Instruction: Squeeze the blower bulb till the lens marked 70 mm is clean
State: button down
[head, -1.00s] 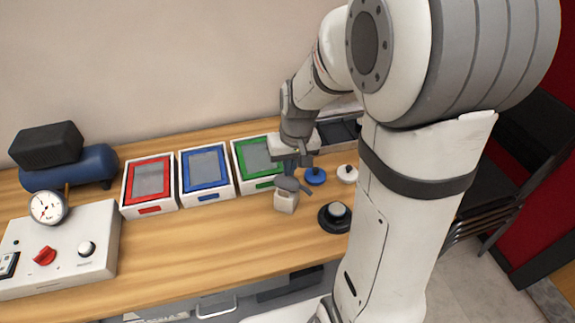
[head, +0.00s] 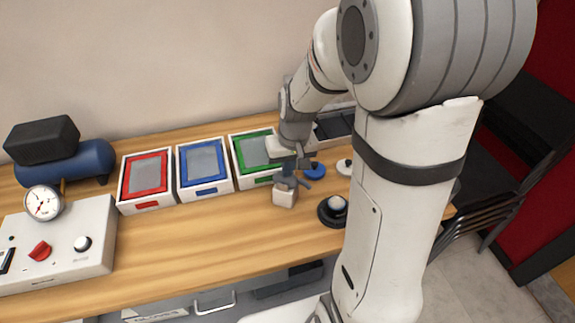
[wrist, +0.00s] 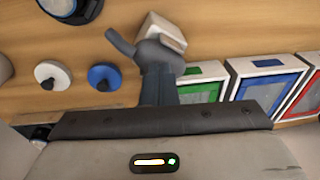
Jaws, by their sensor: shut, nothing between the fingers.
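My gripper (head: 288,170) is shut and points down over the right part of the bench; its grey fingers also show in the wrist view (wrist: 158,88). At the fingertips is a rounded grey piece with a curved spout (wrist: 122,44), seemingly the blower bulb. It sits against a small whitish block (head: 285,198), which also shows in the wrist view (wrist: 166,32). Whether the fingers touch the bulb I cannot tell. No lens marked 70 mm can be read. A blue disc with a dark knob (wrist: 104,77) and a white one (wrist: 52,75) lie nearby.
Red (head: 146,205), blue (head: 207,189) and green (head: 240,149) framed trays stand left of the gripper. A black round base with a white top (head: 333,209) is to the right. A control box (head: 68,262) with gauge is far left. The front middle bench is clear.

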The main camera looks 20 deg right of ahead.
aim_at(292, 180)
jog(key=shift+s+f, duration=0.15)
jog(key=shift+f, duration=0.05)
jog(key=shift+r+p, duration=0.45)
jog(key=shift+r, duration=0.1)
notch_tip(292, 180, up, 13)
jog(key=s+d+p, duration=0.1)
dwell(0.4)
jog(key=shift+w+a+r+g+h+b, duration=0.15)
jog(key=shift+w+a+r+h+b, duration=0.4)
jog(key=shift+b, duration=1.1)
jog(key=shift+s+a+g+h+b, duration=0.1)
jog(key=shift+a+g+h+b, duration=0.15)
jog(key=shift+a+b, duration=1)
jog(key=shift+w+a+r+g+h+b, duration=0.1)
jog(key=shift+w+a+r+h+b, duration=0.3)
jog(key=shift+b, duration=1.6)
jog(key=shift+s+d+f, duration=0.1)
jog(key=shift+s+f, duration=0.05)
jog(key=shift+s, duration=0.05)
